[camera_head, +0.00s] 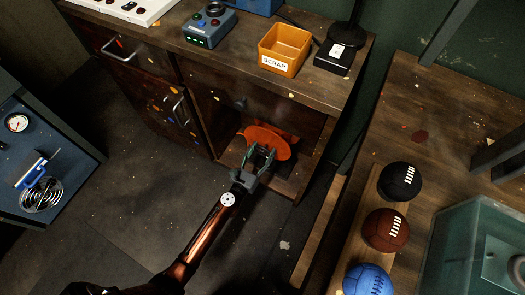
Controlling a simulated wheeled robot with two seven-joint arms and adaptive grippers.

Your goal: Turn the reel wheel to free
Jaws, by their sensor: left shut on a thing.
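An orange reel wheel (284,147) sits in the open compartment of the wooden cabinet, under the countertop. My left gripper (264,156) reaches in from below left and is shut on the wheel's near edge. The gripper fingers cover part of the wheel, and the compartment's shadow hides what lies behind it. My right gripper is not in view.
The cabinet top (250,53) holds an orange scrap bin (285,41), a blue device with green lights (208,27) and a black box (334,57). On the right bench, black (400,181), brown (385,229) and blue (367,281) balls stand beside a translucent bin (470,240).

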